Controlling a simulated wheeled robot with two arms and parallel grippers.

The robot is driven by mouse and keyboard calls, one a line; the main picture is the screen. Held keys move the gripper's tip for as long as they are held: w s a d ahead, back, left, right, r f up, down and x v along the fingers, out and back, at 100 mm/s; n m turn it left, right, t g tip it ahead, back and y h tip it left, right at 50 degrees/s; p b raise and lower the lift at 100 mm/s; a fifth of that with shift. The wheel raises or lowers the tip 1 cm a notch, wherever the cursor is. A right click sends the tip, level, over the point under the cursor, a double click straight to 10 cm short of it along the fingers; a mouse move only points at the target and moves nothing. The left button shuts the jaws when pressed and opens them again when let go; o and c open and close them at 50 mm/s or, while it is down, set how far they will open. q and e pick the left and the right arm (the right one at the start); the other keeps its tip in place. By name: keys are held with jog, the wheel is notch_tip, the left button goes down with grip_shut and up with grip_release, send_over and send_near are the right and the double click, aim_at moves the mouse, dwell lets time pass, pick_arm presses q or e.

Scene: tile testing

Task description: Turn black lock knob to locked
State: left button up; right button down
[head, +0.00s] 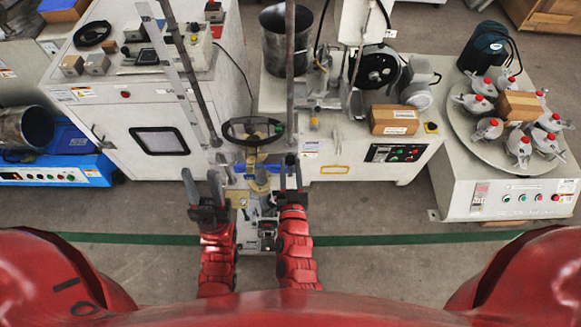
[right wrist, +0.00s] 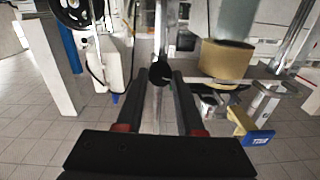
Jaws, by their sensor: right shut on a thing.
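The black lock knob (right wrist: 158,72) is a small dark ball in the right wrist view, between the tips of my right gripper (right wrist: 159,80). In the head view the knob (head: 291,160) shows as a dark spot at the tips of my right gripper (head: 291,172), which is shut on it. Whether the knob is turned to locked cannot be told. My left gripper (head: 201,180) is open and empty, left of the machine's column. The tester with a black handwheel (head: 253,141) stands between and beyond my grippers.
A yellowish cylinder (right wrist: 227,60) is close to the right of my right fingers in the wrist view. White cabinets (head: 160,115) stand behind left. A round tray with several red-topped pots (head: 480,150) is at right. The floor (head: 390,265) in front is clear.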

jog(key=m+b, duration=0.1)
jog(key=m, duration=0.2)
jog(key=shift+f+m, duration=0.15)
jog(key=shift+m, duration=0.25)
jog(key=m+b, duration=0.2)
jog(key=m, duration=0.1)
jog(key=shift+m, duration=0.3)
jog(key=m+b, duration=0.2)
jog(key=m, duration=0.1)
jog(key=shift+f+m+b, duration=0.15)
jog(key=shift+m+b, duration=0.2)
jog(key=shift+m, duration=0.05)
jog(key=shift+m+h+b, duration=0.3)
jog(key=shift+m+b, duration=1.05)
jog(key=shift+m, duration=0.95)
jog(key=c, duration=0.5)
grip_release()
jog(key=shift+s, duration=0.1)
